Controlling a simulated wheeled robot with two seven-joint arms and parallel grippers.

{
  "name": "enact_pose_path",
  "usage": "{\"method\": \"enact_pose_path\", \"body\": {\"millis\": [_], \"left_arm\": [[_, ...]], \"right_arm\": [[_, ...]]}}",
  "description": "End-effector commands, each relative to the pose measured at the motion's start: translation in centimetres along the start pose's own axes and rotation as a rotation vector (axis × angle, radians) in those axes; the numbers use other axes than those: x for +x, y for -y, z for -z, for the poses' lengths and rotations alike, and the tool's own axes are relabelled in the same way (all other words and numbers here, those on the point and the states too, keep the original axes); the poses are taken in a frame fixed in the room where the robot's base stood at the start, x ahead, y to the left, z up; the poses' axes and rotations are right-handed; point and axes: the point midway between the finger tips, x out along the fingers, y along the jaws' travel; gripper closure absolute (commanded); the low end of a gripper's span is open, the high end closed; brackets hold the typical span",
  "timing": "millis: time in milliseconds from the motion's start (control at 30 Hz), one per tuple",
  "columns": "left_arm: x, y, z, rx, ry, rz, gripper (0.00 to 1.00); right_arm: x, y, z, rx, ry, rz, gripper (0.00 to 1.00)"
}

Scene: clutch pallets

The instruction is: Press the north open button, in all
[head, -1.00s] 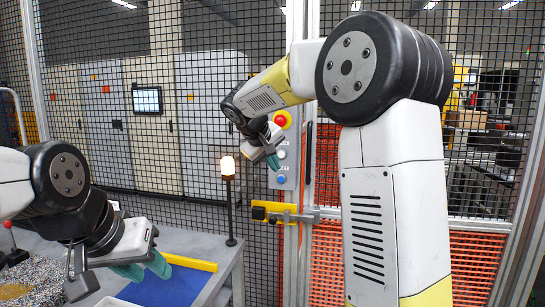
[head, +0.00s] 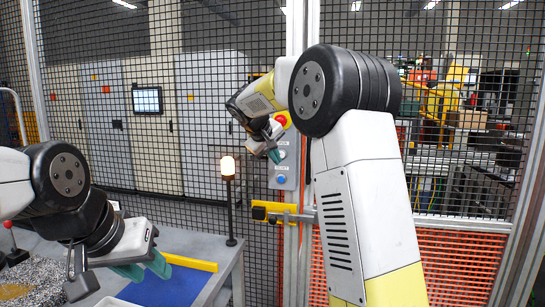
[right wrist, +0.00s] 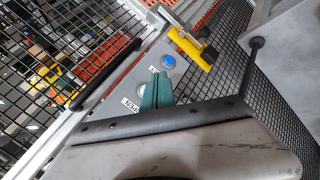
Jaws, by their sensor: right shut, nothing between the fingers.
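A grey button box (head: 285,170) hangs on the fence post, with a red stop knob (head: 281,120) on yellow at the top, a pale button (head: 282,155) in the middle and a blue button (head: 281,180) below. My right gripper (head: 274,156) is shut and empty, its green tips beside the pale button. In the right wrist view the tips (right wrist: 158,92) stand over the box face; the blue button (right wrist: 168,62) shows beyond them, and a label reading OPEN (right wrist: 131,105) lies close by. Whether the tips touch is unclear. My left gripper (head: 146,268) is open over the table.
A lit lamp on a dark post (head: 228,170) stands at the table corner, left of the box. A yellow latch (head: 270,211) sticks out below the box. Mesh fence surrounds the area. A blue mat (head: 170,288) and a yellow bar (head: 190,263) lie on the table.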

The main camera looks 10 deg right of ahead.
Motion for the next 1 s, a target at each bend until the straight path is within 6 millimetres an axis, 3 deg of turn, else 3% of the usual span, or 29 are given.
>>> {"method": "enact_pose_path", "body": {"millis": [300, 1000], "left_arm": [[0.0, 0.0, 0.0, 0.0, 0.0, 0.0, 0.64], [0.0, 0.0, 0.0, 0.0, 0.0, 0.0, 0.64]], "right_arm": [[2.0, -1.4, 1.4, 0.001, 0.001, 0.001, 1.0], [2.2, -1.5, 1.5, 0.0, 0.0, 0.001, 1.0]]}}
